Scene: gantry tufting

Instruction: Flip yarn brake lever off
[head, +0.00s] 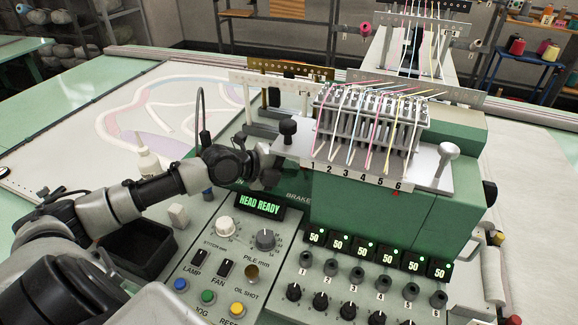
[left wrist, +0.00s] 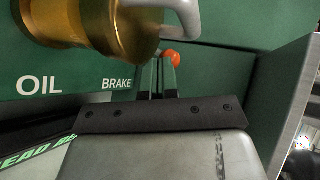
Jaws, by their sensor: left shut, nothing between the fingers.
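The yarn brake lever shows in the left wrist view as an orange-red ball knob (left wrist: 171,59) against the green machine housing, just right of the BRAKE label (left wrist: 117,84). Its shaft is hard to make out. My left gripper (head: 271,165) is at the machine's left front, above the BRAKE lettering, and hides the lever in the head view. In the left wrist view my left gripper (left wrist: 158,92) points toward the knob, shut and empty. The knob shows just past the fingers; I cannot tell whether they touch. My right gripper is not in view.
A brass oil cup (left wrist: 90,22) with a grey handle is close above left of the fingers. The control panel with the HEAD READY display (head: 259,204) lies below my gripper. A needle block with yarns (head: 370,115) stands to the right. A glue bottle (head: 147,160) stands left.

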